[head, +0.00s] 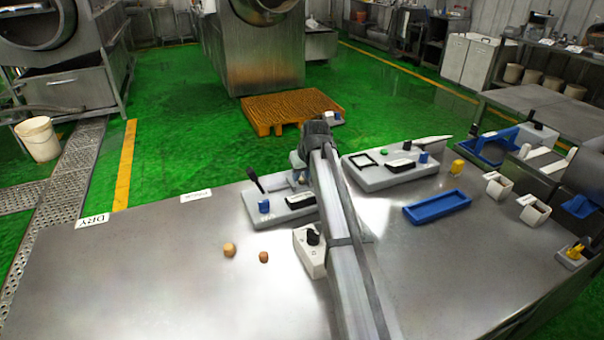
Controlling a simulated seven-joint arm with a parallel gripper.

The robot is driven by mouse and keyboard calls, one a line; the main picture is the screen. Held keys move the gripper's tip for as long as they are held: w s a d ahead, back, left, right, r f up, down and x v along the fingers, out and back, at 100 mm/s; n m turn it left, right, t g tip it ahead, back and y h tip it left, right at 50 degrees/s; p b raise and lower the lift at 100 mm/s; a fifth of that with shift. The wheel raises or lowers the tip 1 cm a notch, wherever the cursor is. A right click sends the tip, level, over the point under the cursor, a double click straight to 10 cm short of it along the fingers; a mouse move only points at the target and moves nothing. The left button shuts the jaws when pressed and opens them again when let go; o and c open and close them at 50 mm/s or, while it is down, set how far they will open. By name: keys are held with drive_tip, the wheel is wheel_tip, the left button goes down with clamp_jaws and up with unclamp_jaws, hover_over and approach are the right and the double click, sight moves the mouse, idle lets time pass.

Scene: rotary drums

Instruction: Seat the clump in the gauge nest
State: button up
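Two small lumps that could be the clump lie on the steel table left of my arm: a tan one (229,249) and a smaller reddish-brown one (263,257). I cannot tell which is meant. A grey fixture board (280,210) with a blue knob (264,206) and dark parts stands behind them. Another grey board (385,178) to the right carries a black square frame (363,160). Which holds the gauge nest is unclear. My gripper (299,180) is over the back of the left board, mostly hidden by my arm; its fingers and any held thing cannot be made out.
A white block with a black knob (311,250) stands close left of my arm. A blue tray (437,207), a yellow piece (457,166) and white cups (497,187) are to the right.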

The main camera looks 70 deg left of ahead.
drive_tip(key=v, duration=1.3)
drive_tip(key=shift+d+r, duration=0.25)
drive_tip(key=shift+r, duration=0.05)
